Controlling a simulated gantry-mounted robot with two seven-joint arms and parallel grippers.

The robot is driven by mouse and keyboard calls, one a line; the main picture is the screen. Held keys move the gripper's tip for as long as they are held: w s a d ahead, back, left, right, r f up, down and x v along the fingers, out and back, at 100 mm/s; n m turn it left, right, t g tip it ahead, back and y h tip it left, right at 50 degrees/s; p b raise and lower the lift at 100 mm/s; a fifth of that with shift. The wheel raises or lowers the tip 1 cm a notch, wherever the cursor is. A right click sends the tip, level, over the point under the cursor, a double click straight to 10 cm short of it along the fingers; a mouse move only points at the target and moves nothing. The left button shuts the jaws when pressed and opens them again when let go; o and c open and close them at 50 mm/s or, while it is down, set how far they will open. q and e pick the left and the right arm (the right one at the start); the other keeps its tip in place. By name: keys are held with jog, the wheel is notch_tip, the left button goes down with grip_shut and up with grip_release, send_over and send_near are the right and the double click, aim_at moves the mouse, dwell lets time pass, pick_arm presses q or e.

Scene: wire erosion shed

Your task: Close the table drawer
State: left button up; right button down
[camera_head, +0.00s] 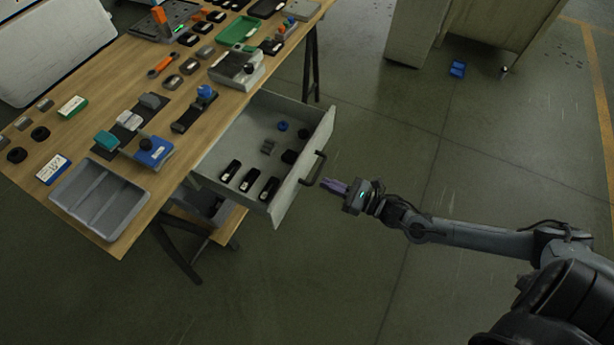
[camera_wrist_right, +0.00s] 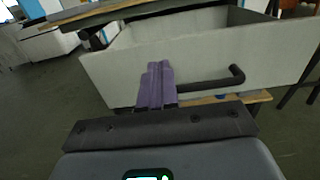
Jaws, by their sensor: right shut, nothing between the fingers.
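The table drawer (camera_head: 303,163) is pulled out from under the wooden table (camera_head: 112,224). Its light grey front carries a dark bar handle (camera_head: 312,168). Inside lie several black blocks, a blue round piece and small grey pieces. My right gripper (camera_head: 326,185) is shut and empty, just outside the drawer front beside the handle. In the right wrist view the purple fingers (camera_wrist_right: 156,84) point at the drawer front (camera_wrist_right: 215,60), with the handle (camera_wrist_right: 212,82) to their right. I cannot tell whether the fingertips touch anything. My left gripper is not in view.
The tabletop holds a grey compartment tray (camera_head: 76,181), a green tray (camera_head: 238,30) and many small parts. A grey cabinet (camera_head: 412,32) stands at the back, with a blue bin (camera_head: 457,69) on the floor. The floor right of the drawer is clear.

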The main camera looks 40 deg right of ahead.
aim_at(297, 171)
jog(key=b+x, duration=0.2)
jog(key=x, duration=0.4)
jog(key=shift+w+a, duration=0.15)
jog(key=shift+w, duration=0.1)
jog(key=shift+w+a, duration=0.25)
jog(key=shift+w, duration=0.2)
